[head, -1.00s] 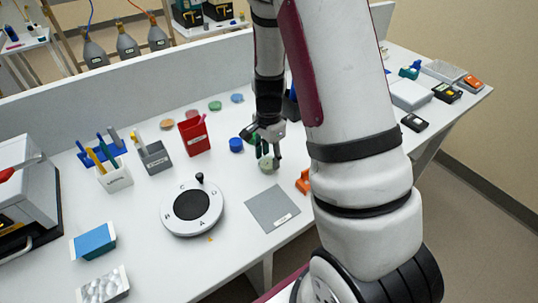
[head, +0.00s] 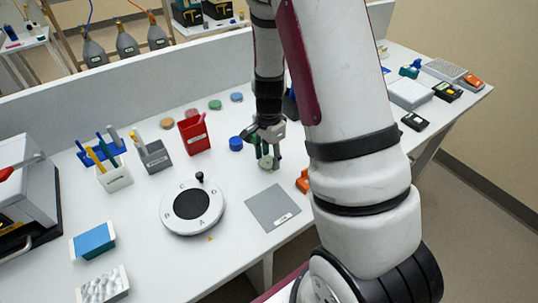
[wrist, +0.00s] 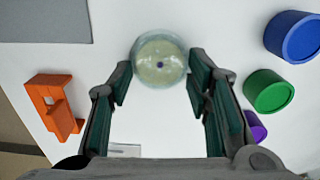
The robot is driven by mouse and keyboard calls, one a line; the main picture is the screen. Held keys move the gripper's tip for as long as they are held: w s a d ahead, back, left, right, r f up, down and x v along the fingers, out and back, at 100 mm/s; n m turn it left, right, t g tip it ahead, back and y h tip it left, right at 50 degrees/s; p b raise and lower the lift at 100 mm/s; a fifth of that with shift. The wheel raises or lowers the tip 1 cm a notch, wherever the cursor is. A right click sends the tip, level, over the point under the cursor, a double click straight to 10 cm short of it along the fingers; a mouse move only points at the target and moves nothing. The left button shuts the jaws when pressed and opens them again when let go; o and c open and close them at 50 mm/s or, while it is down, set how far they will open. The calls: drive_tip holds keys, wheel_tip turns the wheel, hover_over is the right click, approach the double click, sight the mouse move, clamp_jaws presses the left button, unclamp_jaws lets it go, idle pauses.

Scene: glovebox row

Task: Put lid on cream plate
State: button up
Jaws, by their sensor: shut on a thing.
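A clear round lid (wrist: 139,72) with a dark spot at its middle is between my gripper's fingertips in the wrist view. A pale cream disc, the cream plate (wrist: 160,52), shows through it. I cannot tell whether the lid rests on the plate or is just above it. My gripper (wrist: 158,86) is shut on the lid, one finger on each side. In the head view my gripper (head: 266,155) is low over the white table, and the pale round shape (head: 266,163) under it is partly hidden by the fingers.
A grey square mat (head: 272,208) lies in front and an orange block (head: 303,181) to the right. Blue (wrist: 293,37), green (wrist: 268,91) and purple (wrist: 255,127) cylinders stand nearby. A white round dial (head: 172,215) is to the left. Several coloured discs lie at the back.

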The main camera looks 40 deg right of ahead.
idle(0.3)
drive_tip(key=o, duration=0.8)
wheel_tip(320, 180, up, 12)
drive_tip(key=s+a+r+n+t, duration=0.1)
drive_tip(key=s+a+r+n, duration=0.25)
drive_tip(key=r, duration=0.25)
drive_tip(key=s+a+r+n+t, duration=0.2)
drive_tip(key=s+a+r+n, duration=0.1)
drive_tip(key=a+r+n, duration=0.25)
drive_tip(key=s+a+r+n, duration=0.1)
drive_tip(key=s+r+n, duration=0.1)
drive_tip(key=s, duration=0.2)
drive_tip(key=s+a+r+n+t, duration=0.1)
drive_tip(key=s+r+n, duration=0.1)
drive_tip(key=s+n, duration=0.1)
drive_tip(key=s+a+r+n+t, duration=0.1)
drive_tip(key=s+a+r+n, duration=0.1)
drive_tip(key=s+n, duration=0.1)
drive_tip(key=shift+s+a+r, duration=0.1)
drive_tip(key=shift+s+r, duration=0.05)
drive_tip(key=shift+s, duration=0.7)
